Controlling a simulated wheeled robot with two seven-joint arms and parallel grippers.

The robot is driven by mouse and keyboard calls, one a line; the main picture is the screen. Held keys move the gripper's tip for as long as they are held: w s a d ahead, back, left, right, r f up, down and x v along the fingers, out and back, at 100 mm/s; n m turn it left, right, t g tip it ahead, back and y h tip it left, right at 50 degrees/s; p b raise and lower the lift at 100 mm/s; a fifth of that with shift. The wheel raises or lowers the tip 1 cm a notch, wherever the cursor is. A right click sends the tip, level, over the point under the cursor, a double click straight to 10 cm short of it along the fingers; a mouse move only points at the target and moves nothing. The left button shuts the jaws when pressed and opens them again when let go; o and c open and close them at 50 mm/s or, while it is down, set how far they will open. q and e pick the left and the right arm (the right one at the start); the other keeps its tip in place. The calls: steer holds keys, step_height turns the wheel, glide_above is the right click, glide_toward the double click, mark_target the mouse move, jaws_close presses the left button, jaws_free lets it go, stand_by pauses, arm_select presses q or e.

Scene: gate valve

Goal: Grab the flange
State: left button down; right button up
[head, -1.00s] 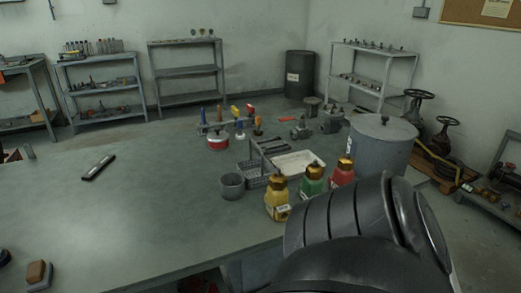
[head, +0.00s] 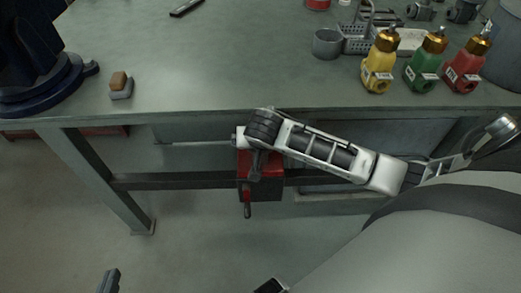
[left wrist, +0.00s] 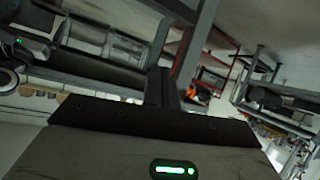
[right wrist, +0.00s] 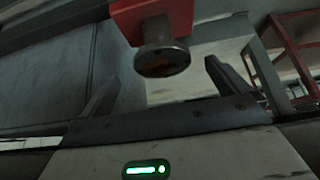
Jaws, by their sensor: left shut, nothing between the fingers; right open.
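I cannot single out the flange for sure. In the right wrist view, a round metal disc (right wrist: 162,60) sits on the end of a red block (right wrist: 150,15). My right gripper (right wrist: 165,72) is open, its fingers spread to either side of the disc in the picture; I see no grip on it. In the head view, my left gripper (head: 109,281) shows as a dark tip at the bottom left, below the table front. In the left wrist view its fingers (left wrist: 165,85) are together with nothing between them.
The table (head: 210,65) has a dark blue object with a round base (head: 50,90) at left and a small brown-topped block (head: 121,88) beside it. A red box (head: 260,180) shows below the table edge.

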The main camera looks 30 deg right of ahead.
mark_target(264, 158)
steer(key=b+x, duration=0.2)
steer(key=x, duration=0.4)
steer(key=shift+w+d+f, duration=0.1)
steer(key=shift+w+f, duration=0.1)
steer(key=shift+f, duration=0.15)
arm_select(q)
steer(key=shift+g, duration=0.5)
steer(key=f, duration=0.3)
steer(key=d+f, duration=0.1)
steer(key=shift+w+f, duration=0.3)
arm_select(e)
steer(key=c, duration=1.4)
arm_select(q)
steer(key=shift+r, duration=0.2)
arm_select(e)
steer(key=shift+w+r, duration=0.1)
steer(key=shift+r, duration=0.1)
steer(key=shift+c, duration=1.2)
